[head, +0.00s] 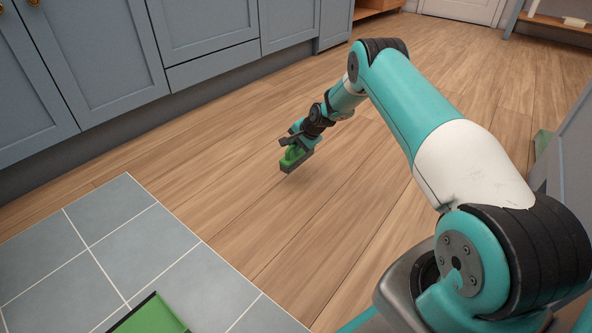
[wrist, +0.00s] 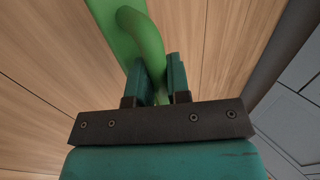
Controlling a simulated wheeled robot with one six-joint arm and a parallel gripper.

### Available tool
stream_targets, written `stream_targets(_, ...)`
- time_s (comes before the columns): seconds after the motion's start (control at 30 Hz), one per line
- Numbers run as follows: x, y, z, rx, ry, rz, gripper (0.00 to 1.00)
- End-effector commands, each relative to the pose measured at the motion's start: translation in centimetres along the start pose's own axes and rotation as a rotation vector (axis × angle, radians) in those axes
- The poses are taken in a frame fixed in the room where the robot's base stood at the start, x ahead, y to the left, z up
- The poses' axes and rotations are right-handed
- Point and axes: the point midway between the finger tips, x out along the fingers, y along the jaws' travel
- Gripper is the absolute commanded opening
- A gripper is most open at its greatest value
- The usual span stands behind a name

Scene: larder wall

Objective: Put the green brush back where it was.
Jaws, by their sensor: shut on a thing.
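The green brush (head: 293,156) is in my gripper (head: 291,141), above the wood floor in the middle of the head view. In the wrist view, the brush's curved green handle (wrist: 143,38) runs between the two fingers of my gripper (wrist: 160,76), which are shut on it. The flat green body of the brush lies beyond the handle at the top of the wrist view and is partly cut off. Its underside is hidden there.
Blue-grey cupboards (head: 110,60) line the left and back. Grey-blue floor tiles (head: 130,240) lie front left, with a green, dark-edged object (head: 152,317) cut off at the bottom edge. Open wood floor surrounds my gripper.

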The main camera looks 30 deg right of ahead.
Motion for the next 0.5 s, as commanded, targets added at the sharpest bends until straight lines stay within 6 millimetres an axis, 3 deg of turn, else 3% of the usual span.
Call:
stream_targets(0.03,1.1,0.7,0.0,-0.001,0.001,-0.001,0.00)
stream_targets(0.27,2.4,1.6,-0.1,-0.001,0.001,-0.001,0.00)
stream_targets(0.5,5.4,3.6,0.0,-0.001,0.000,-0.001,0.00)
